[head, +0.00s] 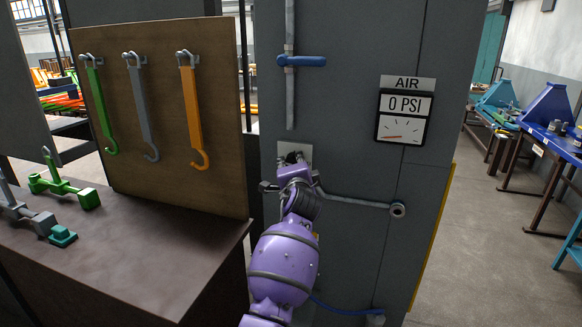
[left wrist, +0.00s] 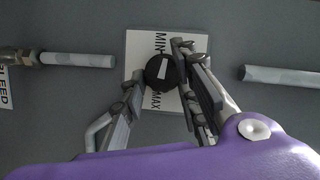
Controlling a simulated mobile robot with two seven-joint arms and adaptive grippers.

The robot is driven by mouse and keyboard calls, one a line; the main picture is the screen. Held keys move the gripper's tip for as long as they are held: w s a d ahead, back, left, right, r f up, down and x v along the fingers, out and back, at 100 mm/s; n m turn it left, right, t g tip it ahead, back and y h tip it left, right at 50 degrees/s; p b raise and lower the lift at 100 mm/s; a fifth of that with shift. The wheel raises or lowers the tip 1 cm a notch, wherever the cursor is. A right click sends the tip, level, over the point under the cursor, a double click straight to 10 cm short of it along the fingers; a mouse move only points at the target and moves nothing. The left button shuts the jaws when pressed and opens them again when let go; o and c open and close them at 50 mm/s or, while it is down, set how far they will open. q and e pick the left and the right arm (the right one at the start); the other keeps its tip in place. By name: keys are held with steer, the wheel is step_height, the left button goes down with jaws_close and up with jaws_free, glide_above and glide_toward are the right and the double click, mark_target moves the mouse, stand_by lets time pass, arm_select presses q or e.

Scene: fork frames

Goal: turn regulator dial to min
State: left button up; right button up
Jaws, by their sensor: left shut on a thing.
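The regulator dial (left wrist: 158,75) is a round black knob with a white mark, on a white plate (left wrist: 135,45) lettered MIN and MAX. The plate also shows in the head view (head: 309,150), on the grey cabinet. My left gripper (left wrist: 157,68) has its two fingers on opposite sides of the dial and is shut on it. In the head view my left gripper (head: 292,160) reaches the plate and hides most of the dial. The gauge (head: 403,125) under the AIR sign reads 0 PSI. My right gripper is in neither view.
A blue valve handle (head: 301,61) sits on the pipe above the dial. A grey pipe (head: 355,201) runs to the right of my gripper. At left, a wooden board (head: 170,120) carries green, grey and orange hooked tools above a dark bench (head: 130,245). Open floor lies right of the cabinet.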

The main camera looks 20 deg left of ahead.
arm_select(q)
steer(key=shift+f+n+g+h, duration=0.25)
steer(key=shift+n+h, duration=0.05)
steer(key=shift+n, duration=0.35)
steer(key=shift+f+n+g+h, duration=0.25)
steer(key=shift+n+h, duration=0.05)
steer(key=shift+n, duration=0.35)
steer(key=shift+f, duration=0.15)
steer(key=o, duration=1)
steer(key=shift+d, duration=0.1)
steer(key=shift+r, duration=0.2)
steer(key=shift+r, duration=0.2)
steer(key=v, duration=1.2)
